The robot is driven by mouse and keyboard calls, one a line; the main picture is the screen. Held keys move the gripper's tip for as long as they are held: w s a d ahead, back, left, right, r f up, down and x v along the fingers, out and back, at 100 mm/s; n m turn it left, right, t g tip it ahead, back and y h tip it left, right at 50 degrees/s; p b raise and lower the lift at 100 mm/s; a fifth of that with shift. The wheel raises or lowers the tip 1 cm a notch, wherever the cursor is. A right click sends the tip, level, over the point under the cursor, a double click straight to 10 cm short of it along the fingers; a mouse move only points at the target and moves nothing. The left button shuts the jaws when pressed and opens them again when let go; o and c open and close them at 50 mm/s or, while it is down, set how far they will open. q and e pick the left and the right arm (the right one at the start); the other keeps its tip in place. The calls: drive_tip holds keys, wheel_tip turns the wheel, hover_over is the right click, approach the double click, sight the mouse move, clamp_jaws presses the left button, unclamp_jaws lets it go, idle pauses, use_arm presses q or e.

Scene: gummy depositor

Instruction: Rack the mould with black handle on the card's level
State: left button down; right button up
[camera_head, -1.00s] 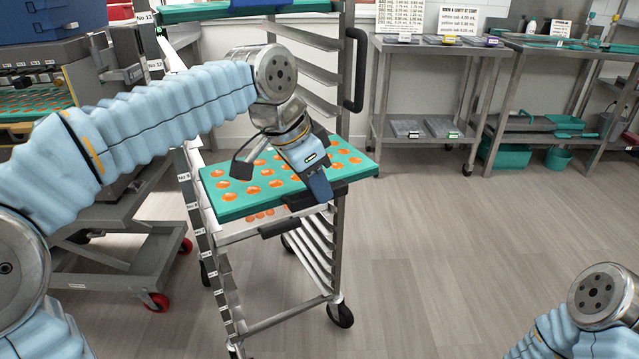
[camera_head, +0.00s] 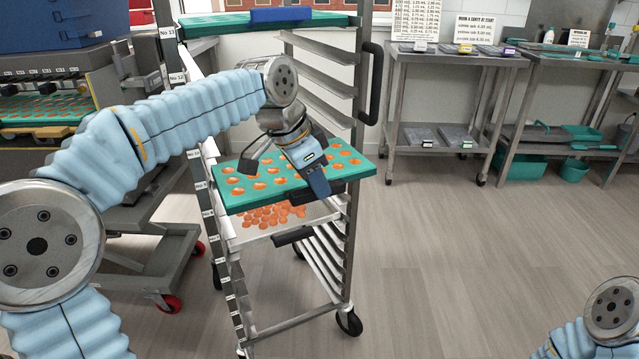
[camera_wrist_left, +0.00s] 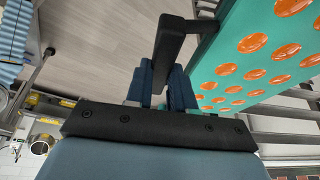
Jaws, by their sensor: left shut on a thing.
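The mould (camera_head: 243,205) is a teal tray with several orange rounds, lying about level between the rack's uprights. Its black handle is at the near side and shows in the left wrist view (camera_wrist_left: 172,50). My left gripper (camera_head: 320,188) is shut on that handle; its fingers (camera_wrist_left: 161,84) close around the black bar. The tall metal rack (camera_head: 351,235) has side rails and numbered level labels, such as No 13 and No 12. I cannot tell which rails the mould lines up with, or whether it rests on them. My right gripper is out of view.
A pale tray (camera_head: 322,212) with orange pieces and a dark front handle (camera_head: 291,236) sits in the rack just below the mould. Another teal tray (camera_head: 225,24) is near the top. A depositor (camera_head: 50,85) stands left, a steel table (camera_head: 455,55) behind right. Floor at right is clear.

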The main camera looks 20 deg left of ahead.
use_arm(q)
drive_tip(key=shift+w+a+f, duration=0.15)
drive_tip(key=shift+w+a, duration=2.45)
drive_tip(key=shift+w, duration=0.05)
drive_tip(key=shift+f, duration=0.2)
drive_tip(key=c, duration=0.9)
unclamp_jaws()
drive_tip(key=v, duration=1.3)
drive_tip(key=shift+a+r, duration=0.1)
drive_tip(key=shift+r, duration=0.3)
